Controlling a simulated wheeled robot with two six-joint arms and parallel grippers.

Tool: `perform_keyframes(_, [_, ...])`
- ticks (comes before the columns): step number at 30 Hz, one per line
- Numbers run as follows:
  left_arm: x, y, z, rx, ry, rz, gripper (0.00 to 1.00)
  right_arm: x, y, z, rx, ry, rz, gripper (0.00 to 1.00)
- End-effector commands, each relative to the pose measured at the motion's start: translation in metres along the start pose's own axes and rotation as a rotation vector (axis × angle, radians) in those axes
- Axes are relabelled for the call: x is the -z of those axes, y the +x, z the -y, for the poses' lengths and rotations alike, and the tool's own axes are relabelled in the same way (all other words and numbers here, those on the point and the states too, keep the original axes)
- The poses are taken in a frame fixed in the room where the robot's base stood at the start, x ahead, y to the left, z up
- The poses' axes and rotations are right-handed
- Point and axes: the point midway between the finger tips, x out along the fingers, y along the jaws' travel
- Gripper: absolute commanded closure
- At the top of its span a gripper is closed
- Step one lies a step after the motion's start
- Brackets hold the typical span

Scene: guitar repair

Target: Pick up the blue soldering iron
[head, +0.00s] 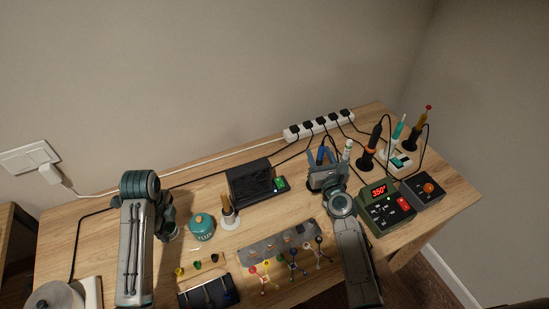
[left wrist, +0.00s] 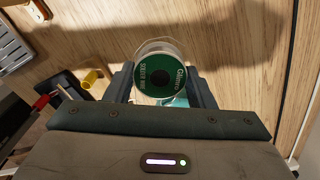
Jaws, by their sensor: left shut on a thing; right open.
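A soldering iron with a teal-blue handle (head: 398,128) stands upright in a white stand (head: 391,157) at the right back of the bench; I take it as the blue one. My right gripper (head: 326,178) is left of it and apart from it, over the bench near some blue-handled tools; its fingers are hard to make out. My left gripper (left wrist: 162,84) is shut on a spool of solder with a green label (left wrist: 158,76). In the head view my left arm mostly hides that gripper (head: 167,222), and the spool cannot be made out there.
A soldering station (head: 387,209) and a grey unit (head: 423,190) stand in front. A power strip (head: 319,126) lies behind. A teal jar (head: 202,227) stands near my left arm.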

Motion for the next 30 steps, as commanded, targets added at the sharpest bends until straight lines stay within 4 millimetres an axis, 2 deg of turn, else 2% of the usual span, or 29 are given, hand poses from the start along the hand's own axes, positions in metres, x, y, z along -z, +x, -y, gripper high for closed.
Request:
perform_keyframes(3, [0.0,0.001,0.0,0.0,0.0,0.0,0.75,0.0,0.011,0.0,0.0,0.0,0.0,0.56])
perform_keyframes(11, [0.0,0.001,0.0,0.0,0.0,0.0,0.75,0.0,0.012,0.0,0.0,0.0,-0.001,0.57])
perform_keyframes(15, [0.0,0.001,0.0,0.0,0.0,0.0,0.75,0.0,0.012,0.0,0.0,0.0,0.0,0.85])
perform_keyframes(18, [0.0,0.001,0.0,0.0,0.0,0.0,0.75,0.0,0.012,0.0,0.0,-0.001,0.0,1.0])
perform_keyframes(26, [0.0,0.0,0.0,0.0,0.0,0.0,0.75,-0.001,0.012,0.0,0.0,-0.001,-0.001,1.0])
perform_keyframes(30, [0.0,-0.011,0.0,0.001,0.0,0.0,0.75,-0.012,0.012,0.0,0.0,-0.001,0.0,1.0])
